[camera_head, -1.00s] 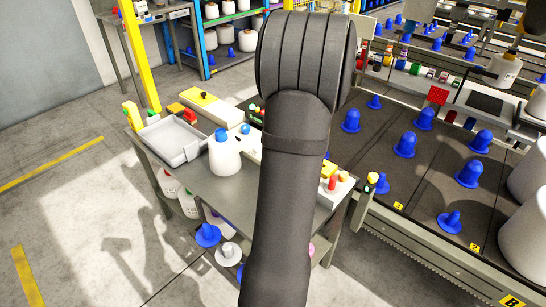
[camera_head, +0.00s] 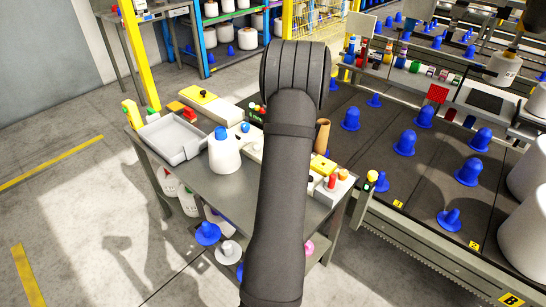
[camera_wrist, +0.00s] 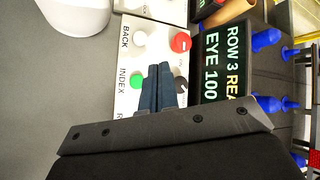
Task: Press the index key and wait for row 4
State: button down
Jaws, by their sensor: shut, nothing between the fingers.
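In the wrist view my gripper (camera_wrist: 158,72) is shut and empty, its dark fingers over a white control panel (camera_wrist: 150,20). The green key (camera_wrist: 136,81) beside the word INDEX is just left of the fingers; I cannot tell whether they touch anything. A white key (camera_wrist: 138,38) sits by BACK, with a red knob (camera_wrist: 181,42) to its right. A dark knob (camera_wrist: 182,85) is partly hidden behind the fingers. The display (camera_wrist: 224,60) reads ROW 3, then cut-off text starting REA, and EYE 100. In the head view my arm hides my gripper.
A grey tray (camera_head: 172,138) lies at the table's left. A brown cone (camera_head: 322,135) stands right of my arm. The machine bed with blue bobbin holders (camera_head: 405,143) is at the right.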

jog(key=shift+f, duration=4.4)
jog(key=shift+f, duration=0.4)
jog(key=shift+f, duration=0.5)
jog(key=shift+r, duration=0.95)
jog(key=shift+r, duration=0.1)
